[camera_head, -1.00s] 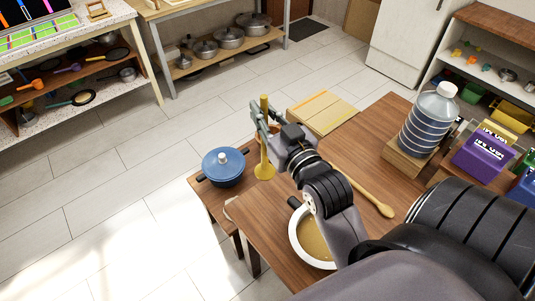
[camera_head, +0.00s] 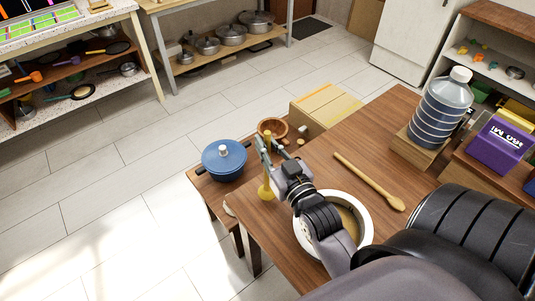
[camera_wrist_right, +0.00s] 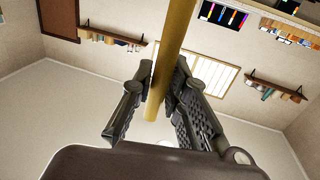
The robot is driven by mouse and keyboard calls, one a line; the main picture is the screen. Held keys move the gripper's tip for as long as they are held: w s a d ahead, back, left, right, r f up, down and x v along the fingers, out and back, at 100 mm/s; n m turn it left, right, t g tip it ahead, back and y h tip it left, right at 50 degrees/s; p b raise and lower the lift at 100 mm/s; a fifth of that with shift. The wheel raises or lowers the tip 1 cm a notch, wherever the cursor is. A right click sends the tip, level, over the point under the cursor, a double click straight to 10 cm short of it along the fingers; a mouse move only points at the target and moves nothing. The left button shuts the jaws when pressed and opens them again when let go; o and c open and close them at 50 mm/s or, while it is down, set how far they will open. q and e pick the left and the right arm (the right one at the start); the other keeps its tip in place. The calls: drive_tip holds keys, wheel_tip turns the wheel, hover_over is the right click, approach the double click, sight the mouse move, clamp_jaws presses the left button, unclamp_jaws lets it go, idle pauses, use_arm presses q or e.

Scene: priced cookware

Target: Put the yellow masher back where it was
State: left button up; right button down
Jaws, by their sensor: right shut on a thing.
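The yellow masher (camera_head: 266,188) is upright, its wide foot down, at the left edge of the brown table. I cannot tell whether the foot touches a surface. My right gripper (camera_head: 267,151) is shut on its handle from the right. In the right wrist view the yellow handle (camera_wrist_right: 172,45) runs between the two fingers of the gripper (camera_wrist_right: 160,100). A white bowl or pot (camera_head: 366,224) with tan contents stands on the table, partly hidden by my right arm. My left gripper is not in view.
A blue lidded pot (camera_head: 224,160) and a brown wooden bowl (camera_head: 272,127) are on the lower bench beyond the table. A wooden spoon (camera_head: 368,182) lies on the table. A large water bottle (camera_head: 440,108) stands at the right. A wooden box (camera_head: 325,103) is behind.

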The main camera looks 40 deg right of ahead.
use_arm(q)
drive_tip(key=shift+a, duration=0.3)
use_arm(e)
drive_tip(key=shift+f, duration=1.55)
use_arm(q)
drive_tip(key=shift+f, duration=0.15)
use_arm(e)
drive_tip(key=shift+f, duration=0.15)
drive_tip(key=c, duration=1.6)
unclamp_jaws()
drive_tip(key=shift+o, duration=0.2)
use_arm(q)
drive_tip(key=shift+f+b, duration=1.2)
drive_tip(key=shift+b, duration=0.1)
use_arm(e)
drive_tip(key=s+a, duration=0.1)
drive_tip(key=s, duration=1.1)
drive_tip(key=shift+a, duration=0.3)
